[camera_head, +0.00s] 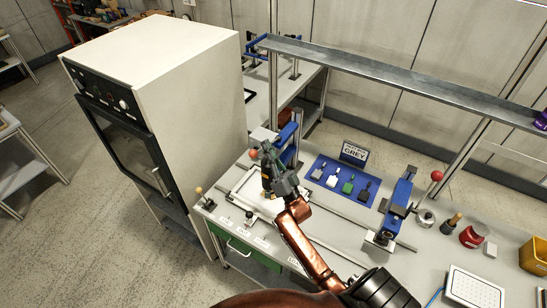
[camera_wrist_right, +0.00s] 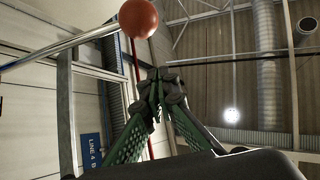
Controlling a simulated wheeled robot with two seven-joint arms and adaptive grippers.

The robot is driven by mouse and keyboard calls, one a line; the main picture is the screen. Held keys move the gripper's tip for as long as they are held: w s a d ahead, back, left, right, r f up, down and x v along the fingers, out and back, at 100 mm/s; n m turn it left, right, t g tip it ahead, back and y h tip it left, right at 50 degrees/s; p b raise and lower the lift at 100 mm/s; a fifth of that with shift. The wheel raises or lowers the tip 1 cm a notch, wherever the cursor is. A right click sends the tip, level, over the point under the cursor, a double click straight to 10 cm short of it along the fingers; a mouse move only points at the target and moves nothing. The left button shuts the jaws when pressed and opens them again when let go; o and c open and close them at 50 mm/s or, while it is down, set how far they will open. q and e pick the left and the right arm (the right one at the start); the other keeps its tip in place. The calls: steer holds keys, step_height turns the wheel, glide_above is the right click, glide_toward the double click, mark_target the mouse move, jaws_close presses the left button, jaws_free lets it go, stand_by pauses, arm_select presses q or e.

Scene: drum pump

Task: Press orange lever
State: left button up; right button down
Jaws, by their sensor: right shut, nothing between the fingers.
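The orange lever shows as a round orange knob (camera_head: 253,154) at the left of the blue device (camera_head: 288,133) at the back of the table. In the right wrist view the knob (camera_wrist_right: 138,18) is large at the top, on the end of a shiny metal rod (camera_wrist_right: 62,47). My right gripper (camera_head: 265,150) is beside the knob, partly in front of the device. In the wrist view its green-padded fingers (camera_wrist_right: 165,82) are closed together with nothing between them, below and right of the knob. A gap shows between fingertips and knob there. My left gripper is not in view.
A tall white cabinet (camera_head: 190,80) stands left of the table. A blue mat (camera_head: 323,187) with several small tools and a sign reading GREY (camera_head: 354,152) lie right of my gripper. Another blue device (camera_head: 398,205) has a red knob (camera_head: 437,175). A shelf (camera_head: 400,78) spans above.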

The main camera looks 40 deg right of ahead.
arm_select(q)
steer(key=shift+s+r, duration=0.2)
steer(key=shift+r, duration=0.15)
arm_select(e)
steer(key=shift+w+a+f, duration=0.15)
steer(key=shift+a+f, duration=0.15)
steer(key=shift+f, duration=0.3)
steer(key=shift+w+a+f, duration=0.2)
steer(key=shift+a+f, duration=0.1)
steer(key=shift+f, duration=0.35)
steer(key=shift+w+a+f, duration=0.15)
steer(key=shift+a+f, duration=0.15)
steer(key=shift+f, duration=0.3)
